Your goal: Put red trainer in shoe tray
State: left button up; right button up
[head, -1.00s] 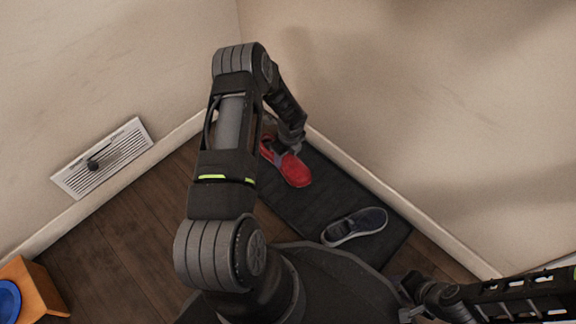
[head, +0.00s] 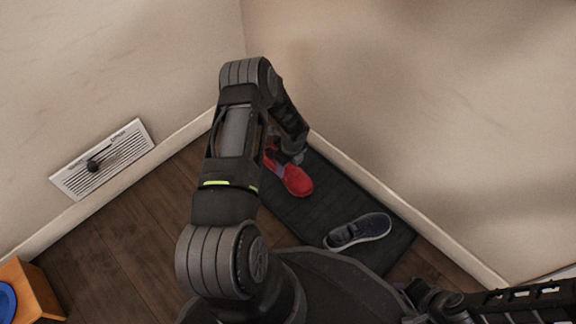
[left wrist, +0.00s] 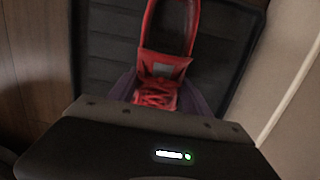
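The red trainer (head: 297,183) is at the far left end of the dark, ribbed shoe tray (head: 310,213). It also shows in the left wrist view (left wrist: 163,62), over the tray's ribbed surface (left wrist: 108,45); whether it rests fully on the tray is hard to tell. My left gripper (head: 284,165) is down at the trainer, with a finger on each side of it. The wrist view cannot settle whether the fingers press on it or stand slightly apart. My forearm partly hides the trainer's rear. My right arm enters at lower right; its gripper is not clearly seen.
A dark blue shoe with a pale sole (head: 358,231) lies at the tray's near end. Walls meet in a corner behind the tray. A wall vent (head: 101,160) and a wooden box with a blue item (head: 38,290) are at left. Wood floor there is clear.

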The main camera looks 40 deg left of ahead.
pick_arm(q)
jog(key=o, duration=0.4)
jog(key=shift+r, duration=0.1)
jog(key=shift+r+p, duration=0.35)
jog(key=shift+r, duration=0.2)
jog(key=r+p, duration=0.1)
jog(key=r, duration=0.2)
jog(key=d+r+p, duration=0.1)
jog(key=r+p, duration=0.1)
jog(key=r, duration=0.2)
jog(key=r+p, duration=0.2)
jog(key=r, duration=0.2)
jog(key=shift+s+d, duration=0.1)
jog(key=shift+d, duration=0.1)
